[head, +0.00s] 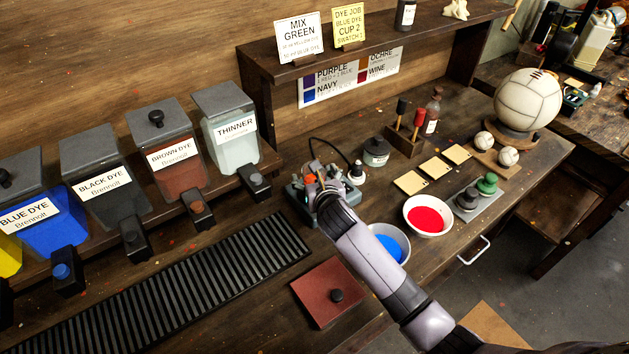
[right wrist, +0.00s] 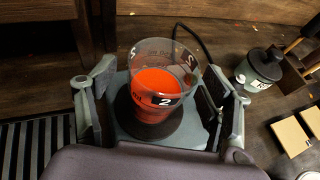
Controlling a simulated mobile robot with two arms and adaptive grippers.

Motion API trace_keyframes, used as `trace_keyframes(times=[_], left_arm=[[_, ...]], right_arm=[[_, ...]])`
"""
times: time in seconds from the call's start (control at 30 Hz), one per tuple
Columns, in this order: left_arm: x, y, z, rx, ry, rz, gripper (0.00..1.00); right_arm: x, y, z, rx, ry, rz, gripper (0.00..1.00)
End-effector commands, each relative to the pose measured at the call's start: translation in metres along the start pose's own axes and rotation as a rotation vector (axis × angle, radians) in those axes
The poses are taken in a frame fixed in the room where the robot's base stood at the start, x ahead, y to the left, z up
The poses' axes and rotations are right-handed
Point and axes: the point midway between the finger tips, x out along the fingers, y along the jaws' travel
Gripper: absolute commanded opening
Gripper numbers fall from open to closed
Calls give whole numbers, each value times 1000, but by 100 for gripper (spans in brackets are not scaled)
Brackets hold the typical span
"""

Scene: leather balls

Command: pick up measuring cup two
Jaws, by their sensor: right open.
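Measuring cup two (right wrist: 157,93) is a clear cup marked 2 with orange-red liquid in it. It stands upright on a dark round plate on a grey device (right wrist: 128,151). My right gripper (right wrist: 158,88) is open around the cup, one finger on its left and one on its right. A gap shows at the left finger; I cannot tell whether the right finger touches the cup. In the head view my right gripper (head: 318,184) hides most of the cup, and the grey device (head: 296,196) shows around it. My left gripper is out of view.
A black cable runs behind the device. A lidded jar (head: 376,151), a blue bowl (head: 404,247) and a bowl of red dye (head: 428,214) stand to the right. A black slotted grate (head: 200,285) and dye dispensers (head: 172,150) are at left.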

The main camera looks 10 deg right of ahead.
Motion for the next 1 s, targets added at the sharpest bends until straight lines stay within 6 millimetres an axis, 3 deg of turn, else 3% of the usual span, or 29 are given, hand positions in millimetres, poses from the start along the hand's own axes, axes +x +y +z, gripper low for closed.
trace_keyframes(times=[0.13, 0.4, 1.0], left_arm=[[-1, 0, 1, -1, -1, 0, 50], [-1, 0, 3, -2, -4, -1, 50], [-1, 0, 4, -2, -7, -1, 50]], right_arm=[[11, 0, 0, 1, 0, 0, 74], [12, 0, 0, 0, 0, 0, 73], [12, 0, 0, 0, 0, 0, 33]])
